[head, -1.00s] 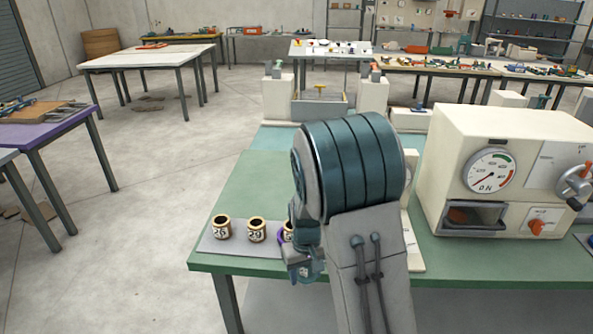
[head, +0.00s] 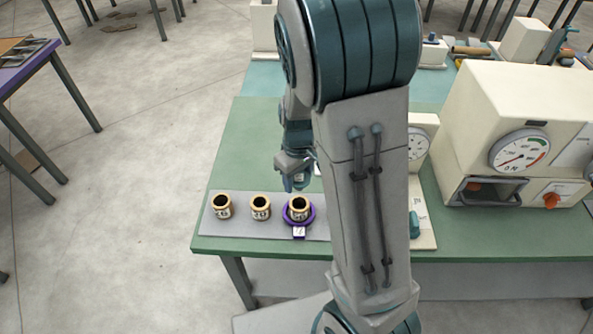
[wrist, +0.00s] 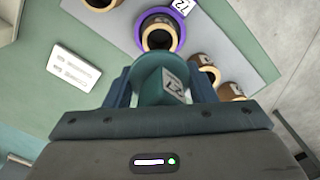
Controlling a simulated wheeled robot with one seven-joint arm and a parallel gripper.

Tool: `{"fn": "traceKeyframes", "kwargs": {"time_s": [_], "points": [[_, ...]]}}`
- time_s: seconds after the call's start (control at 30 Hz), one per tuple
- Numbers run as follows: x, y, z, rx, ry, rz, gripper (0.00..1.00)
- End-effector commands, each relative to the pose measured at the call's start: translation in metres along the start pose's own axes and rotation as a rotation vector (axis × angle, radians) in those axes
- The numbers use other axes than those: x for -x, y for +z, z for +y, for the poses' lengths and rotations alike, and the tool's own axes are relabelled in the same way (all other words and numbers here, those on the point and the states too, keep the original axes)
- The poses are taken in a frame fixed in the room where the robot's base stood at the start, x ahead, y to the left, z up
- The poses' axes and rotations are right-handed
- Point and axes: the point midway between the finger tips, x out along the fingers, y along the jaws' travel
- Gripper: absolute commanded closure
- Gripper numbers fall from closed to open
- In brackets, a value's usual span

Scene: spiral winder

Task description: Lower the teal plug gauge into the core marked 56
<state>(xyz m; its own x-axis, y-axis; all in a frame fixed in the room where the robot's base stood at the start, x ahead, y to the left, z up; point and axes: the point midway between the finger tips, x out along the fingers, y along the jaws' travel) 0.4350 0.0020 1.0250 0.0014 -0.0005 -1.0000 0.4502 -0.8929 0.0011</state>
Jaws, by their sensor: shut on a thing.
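My gripper (wrist: 165,90) is shut on the teal plug gauge (wrist: 148,78), which carries a pale tag with digits I cannot read surely. In the head view my gripper (head: 296,172) hangs just behind and above a tan core (head: 299,212) in a purple ring (head: 287,218). In the wrist view the gauge overlaps the near edge of that ringed core (wrist: 158,22); it appears apart from the bore. Two more cores (head: 260,208) (head: 222,208) stand to its left in the head view. Another core (wrist: 101,3) shows at the wrist view's top edge. No 56 is legible.
The cores stand on a grey strip (head: 240,226) at the green table's (head: 250,150) front edge. A white plate (wrist: 74,68) lies nearby. A cream machine with a dial (head: 480,110) stands to the right. My arm hides the strip's right part.

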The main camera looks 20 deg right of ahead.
Motion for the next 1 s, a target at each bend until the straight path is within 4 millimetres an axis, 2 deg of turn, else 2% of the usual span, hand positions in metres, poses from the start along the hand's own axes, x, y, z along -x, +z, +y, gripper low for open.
{"fn": "traceKeyframes", "kwargs": {"time_s": [1.0], "points": [[-0.072,-0.001,-0.002,0.003,0.000,-0.002,0.74]]}}
